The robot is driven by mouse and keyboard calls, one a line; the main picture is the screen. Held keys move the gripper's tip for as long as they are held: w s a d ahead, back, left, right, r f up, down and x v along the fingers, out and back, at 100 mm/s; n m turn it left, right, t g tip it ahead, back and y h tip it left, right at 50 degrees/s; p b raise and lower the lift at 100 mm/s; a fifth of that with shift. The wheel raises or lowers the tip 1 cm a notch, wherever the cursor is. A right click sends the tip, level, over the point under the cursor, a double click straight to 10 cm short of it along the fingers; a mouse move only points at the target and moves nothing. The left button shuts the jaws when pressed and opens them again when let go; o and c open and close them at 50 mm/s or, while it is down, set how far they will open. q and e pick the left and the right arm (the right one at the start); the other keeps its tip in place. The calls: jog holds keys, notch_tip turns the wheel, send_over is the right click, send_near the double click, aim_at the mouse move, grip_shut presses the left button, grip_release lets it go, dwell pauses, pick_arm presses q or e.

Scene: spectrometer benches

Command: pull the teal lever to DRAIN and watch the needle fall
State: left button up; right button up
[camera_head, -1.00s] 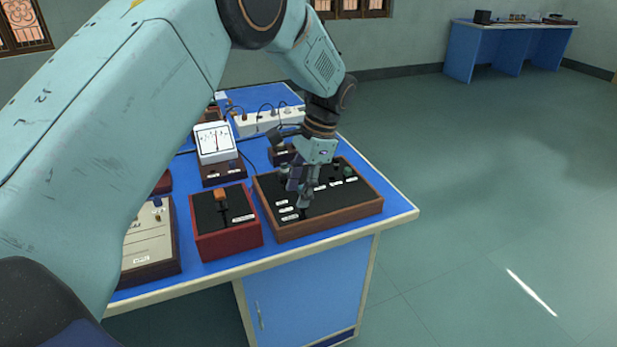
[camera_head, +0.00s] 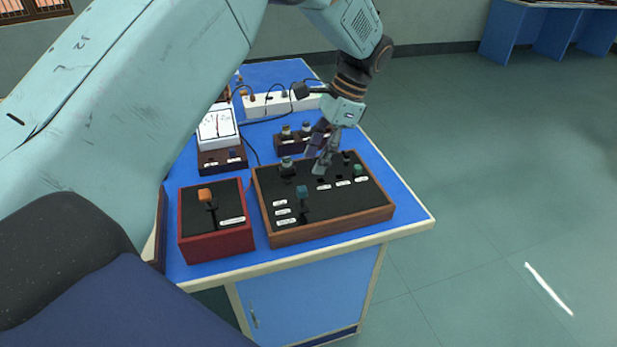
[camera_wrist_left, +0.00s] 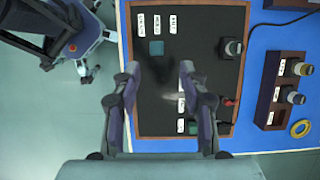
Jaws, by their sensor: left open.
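The teal lever (camera_head: 302,193) stands on the black top of a wooden-framed panel (camera_head: 333,226), beside a column of white labels too small to read. Its teal handle also shows in the wrist view (camera_wrist_left: 156,48), ahead of the fingertips. My left gripper (camera_head: 319,167) is above the panel, behind the lever and apart from it. In the wrist view its fingers (camera_wrist_left: 160,76) are spread with nothing between them. The white-faced meter (camera_head: 217,127) stands behind and left of the panel; its needle reading is unclear. My right gripper is out of view.
A red box with an orange lever (camera_head: 205,195) stands left of the panel. A power strip (camera_head: 272,105) lies behind. Open floor is to the right.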

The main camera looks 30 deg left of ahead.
aim_at(302, 188)
pick_arm(q)
jog(key=x, duration=0.7)
jog(key=shift+s+f+b, duration=0.25)
jog(key=shift+s+b, duration=0.05)
jog(key=shift+s, duration=0.1)
jog(key=shift+d, duration=0.15)
jog(key=c, duration=0.3)
grip_shut()
